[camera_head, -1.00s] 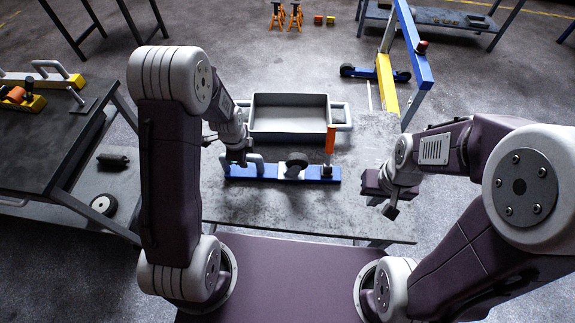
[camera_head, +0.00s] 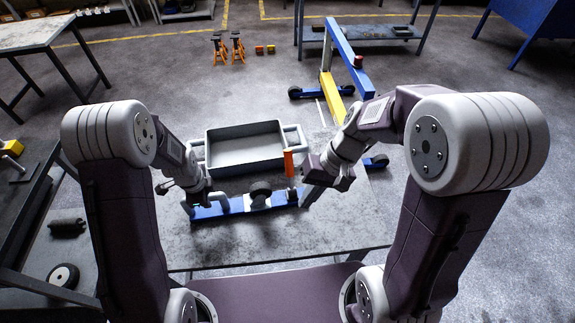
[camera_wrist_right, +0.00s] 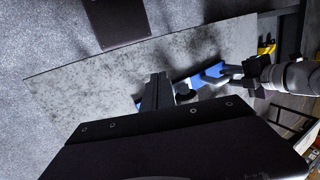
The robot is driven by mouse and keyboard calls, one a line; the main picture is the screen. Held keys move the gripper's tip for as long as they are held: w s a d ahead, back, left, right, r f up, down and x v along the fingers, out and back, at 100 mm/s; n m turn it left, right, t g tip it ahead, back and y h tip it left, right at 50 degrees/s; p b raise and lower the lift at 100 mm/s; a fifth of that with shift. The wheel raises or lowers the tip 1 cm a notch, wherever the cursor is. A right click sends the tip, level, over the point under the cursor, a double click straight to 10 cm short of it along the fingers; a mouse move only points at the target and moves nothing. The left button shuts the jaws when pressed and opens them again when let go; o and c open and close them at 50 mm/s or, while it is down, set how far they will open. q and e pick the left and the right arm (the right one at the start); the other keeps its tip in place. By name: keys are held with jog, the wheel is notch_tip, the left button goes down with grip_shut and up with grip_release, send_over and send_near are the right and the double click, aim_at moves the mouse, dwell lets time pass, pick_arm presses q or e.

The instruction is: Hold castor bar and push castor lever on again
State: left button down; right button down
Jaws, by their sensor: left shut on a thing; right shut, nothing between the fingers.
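The blue castor bar (camera_head: 212,211) lies across the table in front of the grey tray. A dark castor wheel (camera_head: 261,189) sits at its middle on a light mount. My right gripper (camera_head: 306,201) is shut and empty, just right of the lever near the bar's right end. In the right wrist view its fingers (camera_wrist_right: 157,90) cover part of the bar (camera_wrist_right: 208,76).
The grey tray (camera_head: 245,167) with side handles stands behind the bar. The table front (camera_head: 290,235) is clear. A blue and yellow hoist frame (camera_head: 335,95) stands on the floor behind. A side table with a loose wheel (camera_head: 63,276) below is at left.

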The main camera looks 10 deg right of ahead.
pick_arm(q)
jog(key=shift+w, duration=0.1)
pick_arm(e)
jog(key=w+r+m+t+y, duration=0.3)
jog(key=w+y, duration=0.6)
jog(key=w, duration=0.9)
jog(key=w+d+f+m+t, duration=0.2)
jog(key=d+f+m, duration=0.4)
jog(key=d+f, duration=0.4)
notch_tip(320, 180, down, 3)
jog(key=shift+w+d+m+t, duration=0.15)
jog(key=shift+w+m+t, duration=0.25)
jog(key=shift+t, duration=0.5)
